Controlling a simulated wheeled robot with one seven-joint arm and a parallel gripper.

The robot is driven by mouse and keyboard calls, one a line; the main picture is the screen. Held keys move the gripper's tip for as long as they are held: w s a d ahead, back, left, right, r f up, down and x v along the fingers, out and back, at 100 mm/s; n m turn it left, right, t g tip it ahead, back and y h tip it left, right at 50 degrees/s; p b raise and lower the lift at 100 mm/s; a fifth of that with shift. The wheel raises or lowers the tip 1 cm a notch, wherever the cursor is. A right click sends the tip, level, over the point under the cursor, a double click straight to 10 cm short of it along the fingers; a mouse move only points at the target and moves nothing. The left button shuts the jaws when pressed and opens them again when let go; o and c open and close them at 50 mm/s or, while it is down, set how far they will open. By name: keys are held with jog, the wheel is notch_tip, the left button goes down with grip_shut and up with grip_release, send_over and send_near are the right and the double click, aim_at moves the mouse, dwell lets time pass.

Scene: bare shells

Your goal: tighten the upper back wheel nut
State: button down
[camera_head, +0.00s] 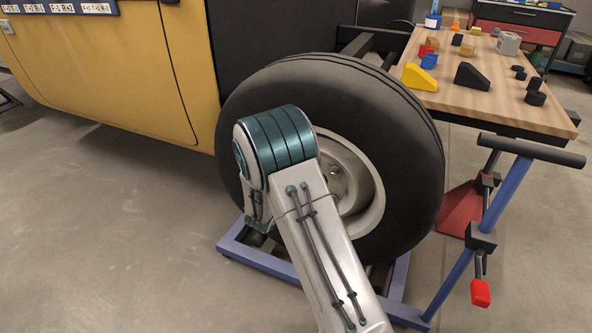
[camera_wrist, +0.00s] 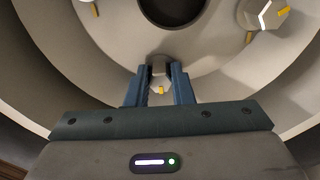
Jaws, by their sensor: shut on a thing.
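The wheel, a black tyre (camera_head: 410,165) on a pale rim (camera_head: 366,200), stands upright in the middle of the head view. In the wrist view, the two blue fingers of my gripper (camera_wrist: 158,70) are shut on a grey wheel nut (camera_wrist: 160,76) with a yellow mark pointing down the picture. Another nut with a yellow mark (camera_wrist: 262,14) shows at the upper right, and part of a third (camera_wrist: 87,3) at the upper left. The dark hub hole (camera_wrist: 172,8) lies between them. In the head view my arm hides my gripper and the held nut.
A yellow vehicle body (camera_head: 150,70) stands behind the wheel at left. A blue frame (camera_head: 262,258) lies under the tyre, with a blue post and black handle (camera_head: 530,150) at right. A wooden table (camera_head: 470,95) holds blocks. The floor at left is clear.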

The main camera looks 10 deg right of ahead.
jog(key=shift+a+m, duration=0.2)
jog(key=shift+m, duration=0.1)
jog(key=c, duration=1.3)
grip_release()
jog(key=shift+o, duration=0.2)
jog(key=shift+d, duration=0.1)
jog(key=p+v, duration=0.3)
jog(key=v, duration=1)
jog(key=shift+s+a+p, duration=0.25)
jog(key=shift+s+p, duration=0.05)
jog(key=shift+p, duration=0.05)
jog(key=shift+r, duration=0.1)
